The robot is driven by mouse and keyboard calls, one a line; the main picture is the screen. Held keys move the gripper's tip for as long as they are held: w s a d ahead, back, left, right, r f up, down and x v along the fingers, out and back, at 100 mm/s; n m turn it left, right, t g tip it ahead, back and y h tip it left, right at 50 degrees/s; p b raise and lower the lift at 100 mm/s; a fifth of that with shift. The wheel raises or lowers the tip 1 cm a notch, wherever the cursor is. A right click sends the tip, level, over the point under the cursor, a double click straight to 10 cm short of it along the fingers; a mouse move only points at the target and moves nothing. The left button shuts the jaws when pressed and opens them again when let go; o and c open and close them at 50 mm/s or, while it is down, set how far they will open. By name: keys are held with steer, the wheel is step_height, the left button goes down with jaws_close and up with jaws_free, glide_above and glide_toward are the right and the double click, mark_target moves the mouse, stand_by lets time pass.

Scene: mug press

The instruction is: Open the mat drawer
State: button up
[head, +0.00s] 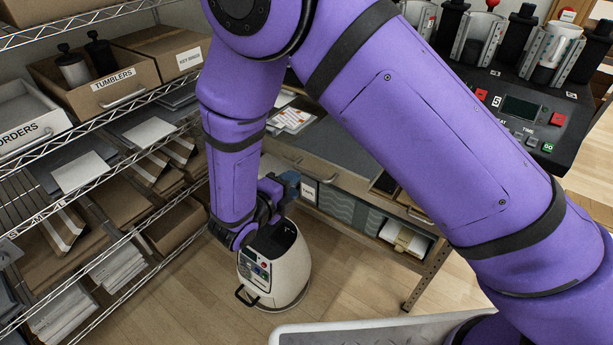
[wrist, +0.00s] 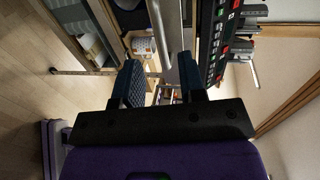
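The workbench (head: 355,150) has drawer fronts below its grey top, with a bar handle (head: 292,159) on the left one. A small white label (head: 308,190) shows below; I cannot read it, so I cannot tell which drawer is the mat drawer. My gripper (head: 286,184) is low in front of the bench's left end, partly hidden by my wrist. In the wrist view my gripper (wrist: 160,68) is open, with its two blue fingers apart. A silver bar handle (wrist: 160,25) runs into the gap between them. I cannot tell whether either finger touches it.
A cream bin-like unit (head: 273,275) stands on the floor beneath my gripper. Wire shelving (head: 100,210) with boxes fills the left. A press control panel (head: 530,115) sits on the bench at right. Bare floor (head: 350,275) lies in front of the bench.

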mark_target(309, 172)
steer(key=x, duration=0.7)
steer(key=shift+w+d, duration=0.2)
steer(key=shift+w, duration=0.05)
steer(key=shift+d, duration=0.1)
jaws_close()
